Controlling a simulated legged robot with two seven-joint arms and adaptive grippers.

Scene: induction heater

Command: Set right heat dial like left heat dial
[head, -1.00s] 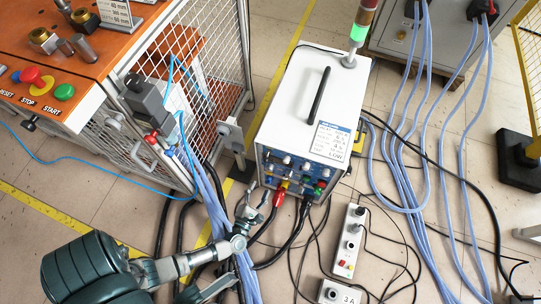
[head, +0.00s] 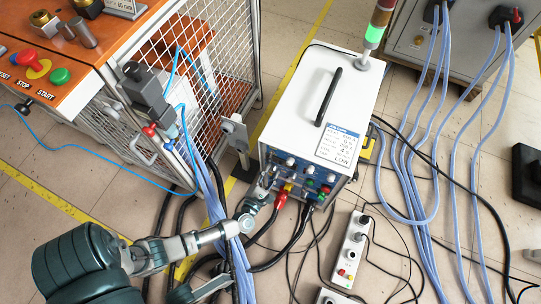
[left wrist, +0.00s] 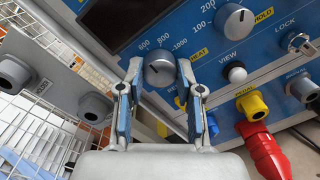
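The heater's blue front panel (left wrist: 215,65) fills the upper part of the left wrist view. A round grey dial (left wrist: 159,70) sits on it, with 600, 800 and 1000 printed above and a HEAT label to its right. A second grey dial (left wrist: 235,18), marked 100 and 200, is further up and right. I cannot tell for sure which dials are the left and right heat dials, and the pointers are hard to read. My left gripper (left wrist: 161,76) has its fingers apart on both sides of the first dial; contact is unclear. In the head view it (head: 264,188) is at the panel's left edge. My right gripper is not in view.
The white heater box (head: 318,100) stands on the floor with a green lamp (head: 374,34). Red plug (left wrist: 266,150), yellow socket (left wrist: 251,104) and white VIEW button (left wrist: 236,73) are right of the gripper. A mesh cage (head: 205,80), hoses (head: 210,185) and a power strip (head: 352,248) are nearby.

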